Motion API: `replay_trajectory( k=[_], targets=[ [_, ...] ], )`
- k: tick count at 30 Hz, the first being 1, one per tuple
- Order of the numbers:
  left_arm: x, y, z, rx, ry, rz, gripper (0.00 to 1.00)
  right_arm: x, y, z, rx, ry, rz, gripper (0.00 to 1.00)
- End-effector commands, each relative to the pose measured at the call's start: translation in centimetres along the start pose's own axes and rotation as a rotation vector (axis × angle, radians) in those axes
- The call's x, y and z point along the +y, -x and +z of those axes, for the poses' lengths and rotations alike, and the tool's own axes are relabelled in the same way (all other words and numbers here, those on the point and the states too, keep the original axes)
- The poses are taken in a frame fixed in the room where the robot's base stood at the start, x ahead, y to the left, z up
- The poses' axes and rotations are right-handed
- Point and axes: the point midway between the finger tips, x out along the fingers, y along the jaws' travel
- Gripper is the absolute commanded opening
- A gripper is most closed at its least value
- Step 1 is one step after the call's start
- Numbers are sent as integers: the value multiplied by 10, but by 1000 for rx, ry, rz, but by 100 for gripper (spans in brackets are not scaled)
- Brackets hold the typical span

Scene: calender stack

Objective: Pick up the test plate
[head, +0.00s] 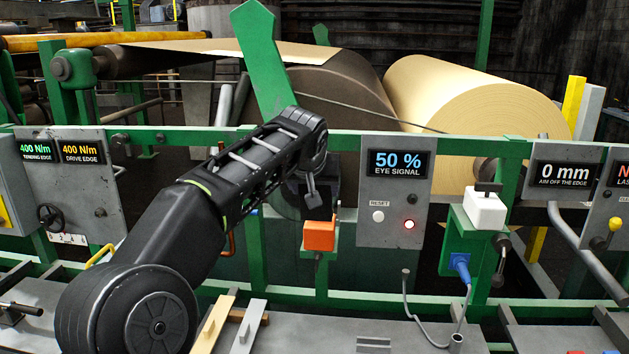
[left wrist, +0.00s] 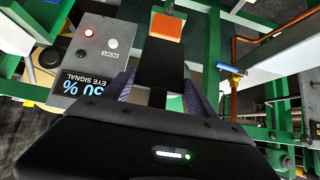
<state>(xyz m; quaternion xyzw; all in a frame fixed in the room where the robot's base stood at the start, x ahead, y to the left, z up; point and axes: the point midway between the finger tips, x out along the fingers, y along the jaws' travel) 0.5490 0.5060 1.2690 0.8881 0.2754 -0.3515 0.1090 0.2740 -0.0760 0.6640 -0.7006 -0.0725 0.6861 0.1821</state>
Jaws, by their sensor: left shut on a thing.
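The test plate appears to be the flat black piece (left wrist: 163,62) between my left gripper's fingers in the left wrist view. An orange block (left wrist: 167,27) is at its far end; I cannot tell whether they are joined. In the head view the orange block (head: 319,236) is at a small green bracket on the rail. My left gripper (head: 314,197) is just above it and hides much of the black piece. In the left wrist view the gripper (left wrist: 160,84) is shut on the black piece. My right gripper is not in view.
A grey panel (head: 394,210) reading 50 % eye signal stands close right of the gripper. Green rails (head: 460,145) run across, with large rolls (head: 465,95) behind. A copper pipe (left wrist: 268,42) with a blue-handled valve shows in the left wrist view. Two small handled pieces (head: 213,325) lie below.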

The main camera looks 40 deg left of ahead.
Motion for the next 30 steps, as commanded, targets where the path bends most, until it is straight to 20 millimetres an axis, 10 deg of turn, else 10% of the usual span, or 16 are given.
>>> replay_trajectory(
  k=[13, 30],
  targets=[
    [7, 29, 3, -181, -3, 2, 25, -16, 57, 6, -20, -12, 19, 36],
    [8, 37, 14, -245, -4, 3, 25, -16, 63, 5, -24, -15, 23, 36]
  ],
)
